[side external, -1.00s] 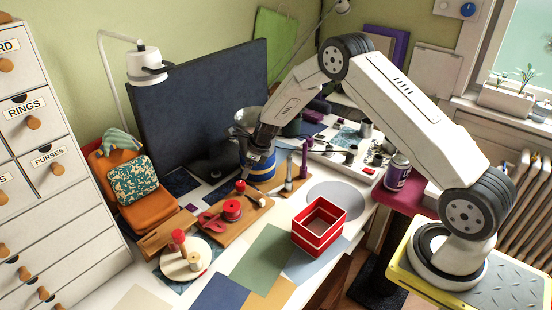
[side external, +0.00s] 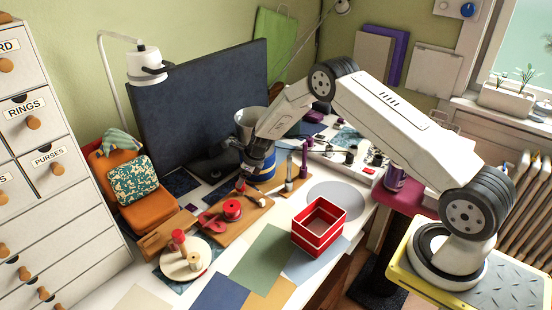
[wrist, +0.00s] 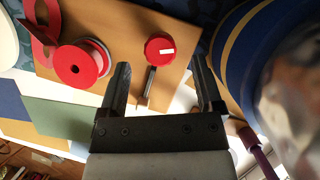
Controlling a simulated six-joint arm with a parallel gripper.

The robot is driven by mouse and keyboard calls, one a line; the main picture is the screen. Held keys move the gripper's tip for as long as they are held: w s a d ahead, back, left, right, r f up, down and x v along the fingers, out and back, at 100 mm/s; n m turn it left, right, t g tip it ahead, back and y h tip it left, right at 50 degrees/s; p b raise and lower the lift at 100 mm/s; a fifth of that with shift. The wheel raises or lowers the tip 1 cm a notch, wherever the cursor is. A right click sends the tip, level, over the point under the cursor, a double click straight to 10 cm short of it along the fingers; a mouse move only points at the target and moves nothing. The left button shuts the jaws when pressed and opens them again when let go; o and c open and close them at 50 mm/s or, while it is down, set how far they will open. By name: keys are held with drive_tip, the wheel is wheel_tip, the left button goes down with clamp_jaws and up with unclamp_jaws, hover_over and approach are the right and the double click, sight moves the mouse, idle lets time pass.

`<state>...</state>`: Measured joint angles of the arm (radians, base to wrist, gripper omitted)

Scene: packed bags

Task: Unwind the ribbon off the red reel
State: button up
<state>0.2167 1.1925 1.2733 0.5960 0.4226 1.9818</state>
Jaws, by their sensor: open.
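The red reel (side external: 232,209) lies flat on a brown board, with a loose end of red ribbon (side external: 209,221) spread to its left. In the wrist view the reel (wrist: 80,63) is left of my gripper (wrist: 164,76), and the red ribbon end (wrist: 40,22) runs off at the upper left. My gripper is open. A red-capped tool (wrist: 159,47) with a thin dark stem shows between the fingers; whether it touches them I cannot tell. In the side view my gripper (side external: 246,177) is low behind the reel, partly hidden by my wrist.
A blue pot with yellow bands (side external: 264,172) stands close beside my gripper. A red box (side external: 319,228) is right of the board (side external: 222,235). A round white stand with spools (side external: 181,265) is front left. Flat coloured sheets (side external: 262,252) lie in front.

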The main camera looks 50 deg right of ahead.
drive_tip(key=shift+x, duration=1.5)
clamp_jaws()
drive_tip(key=shift+n, duration=0.3)
drive_tip(key=shift+d+n+g+y, duration=0.1)
drive_tip(key=shift+n+g+y, duration=0.25)
drive_tip(key=shift+n, duration=0.7)
drive_tip(key=shift+n+g+y, duration=0.25)
drive_tip(key=shift+n+y, duration=0.1)
drive_tip(key=shift+n, duration=0.7)
unclamp_jaws()
